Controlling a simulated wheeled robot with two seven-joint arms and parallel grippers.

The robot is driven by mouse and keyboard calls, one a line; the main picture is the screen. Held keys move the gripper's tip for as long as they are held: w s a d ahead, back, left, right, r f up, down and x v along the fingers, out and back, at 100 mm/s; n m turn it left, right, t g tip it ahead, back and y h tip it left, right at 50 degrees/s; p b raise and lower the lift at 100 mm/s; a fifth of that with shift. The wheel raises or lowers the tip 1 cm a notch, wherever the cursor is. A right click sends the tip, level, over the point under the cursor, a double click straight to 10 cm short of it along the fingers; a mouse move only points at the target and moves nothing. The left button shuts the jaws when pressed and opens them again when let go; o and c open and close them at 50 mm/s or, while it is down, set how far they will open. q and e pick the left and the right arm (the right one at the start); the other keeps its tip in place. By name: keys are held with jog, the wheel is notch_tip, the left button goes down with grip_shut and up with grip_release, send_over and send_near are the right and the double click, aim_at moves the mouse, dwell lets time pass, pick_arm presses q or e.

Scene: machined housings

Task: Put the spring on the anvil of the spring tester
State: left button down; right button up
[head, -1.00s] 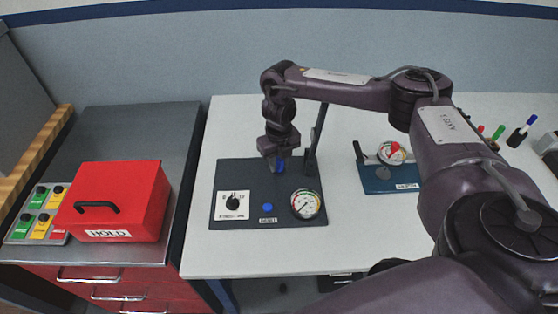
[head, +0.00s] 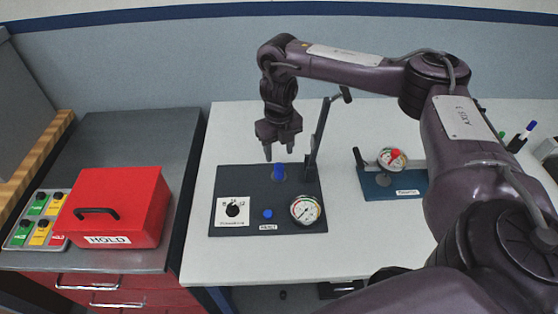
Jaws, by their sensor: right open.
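The spring tester (head: 240,184) is a dark base with a dial knob, a blue button, a round gauge and a raised lever (head: 319,135) at its back right. A blue spring (head: 278,171) stands upright at the tester's back, on what looks like the small grey disc of the anvil (head: 279,179). My right gripper (head: 279,157) is open, its fingertips just above the spring's top and apart from it. Fine contact at the spring's foot is too small to tell. My left gripper is not in view.
A second blue device (head: 384,184) with a gauge and lever stands to the right on the white table (head: 340,245). Markers (head: 522,137) stand at the far right.

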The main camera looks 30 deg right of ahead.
notch_tip(320, 180, up, 4)
jog(key=shift+r+p, duration=0.25)
jog(key=shift+p, duration=0.15)
dwell(0.4)
